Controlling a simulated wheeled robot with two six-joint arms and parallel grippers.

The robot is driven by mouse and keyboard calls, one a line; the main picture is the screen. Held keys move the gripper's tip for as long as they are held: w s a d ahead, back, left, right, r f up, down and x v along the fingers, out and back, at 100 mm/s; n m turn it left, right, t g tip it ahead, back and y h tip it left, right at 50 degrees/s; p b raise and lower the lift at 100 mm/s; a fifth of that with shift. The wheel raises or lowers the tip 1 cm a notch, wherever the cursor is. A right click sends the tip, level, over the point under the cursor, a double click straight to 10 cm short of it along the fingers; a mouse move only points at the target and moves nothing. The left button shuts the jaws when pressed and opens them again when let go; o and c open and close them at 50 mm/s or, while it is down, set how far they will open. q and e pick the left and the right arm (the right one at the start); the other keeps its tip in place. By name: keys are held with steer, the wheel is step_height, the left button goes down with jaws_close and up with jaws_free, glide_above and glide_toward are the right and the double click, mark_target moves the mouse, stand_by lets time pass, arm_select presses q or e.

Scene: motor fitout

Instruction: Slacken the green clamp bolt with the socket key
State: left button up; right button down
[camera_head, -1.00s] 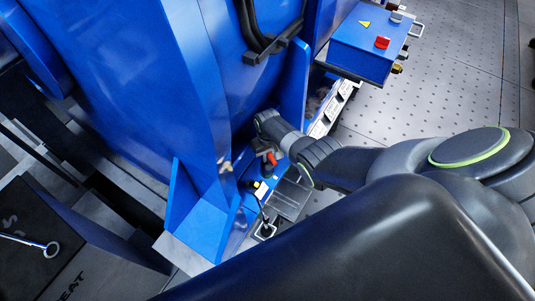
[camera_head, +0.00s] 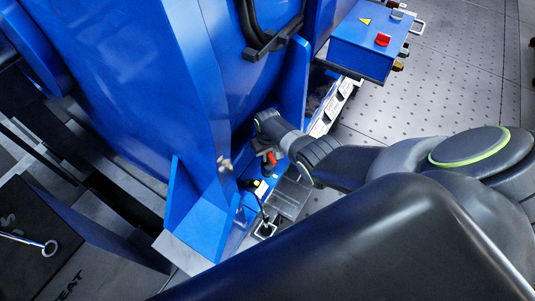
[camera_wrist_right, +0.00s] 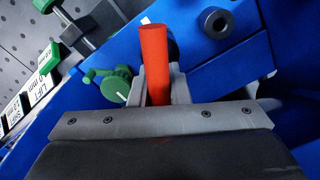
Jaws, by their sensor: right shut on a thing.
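My right gripper (camera_head: 264,170) reaches down beside the foot of the blue machine. In the right wrist view its grey fingers (camera_wrist_right: 158,92) are shut on an upright orange-red handle (camera_wrist_right: 155,55), which seems to be the socket key. The handle also shows small in the head view (camera_head: 271,158). The key's lower end is hidden. A green round head with a white mark (camera_wrist_right: 115,86) sits just left of the fingers; it may be the green clamp bolt, but I cannot tell whether the key touches it. My left gripper is not in view.
The blue motor housing (camera_head: 120,75) and its upright ribs stand close around the gripper. A blue control box with a red knob (camera_head: 362,45) is at the upper right. More green parts (camera_wrist_right: 48,60) show at the wrist view's upper left. Perforated floor (camera_head: 450,95) lies open at right.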

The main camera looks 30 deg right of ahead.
steer(key=shift+w+f+b, duration=0.1)
steer(key=shift+f+b, duration=1.2)
steer(key=shift+f, duration=0.05)
stand_by(0.8)
stand_by(0.3)
steer(key=shift+n, duration=1.5)
steer(key=shift+n, duration=1.4)
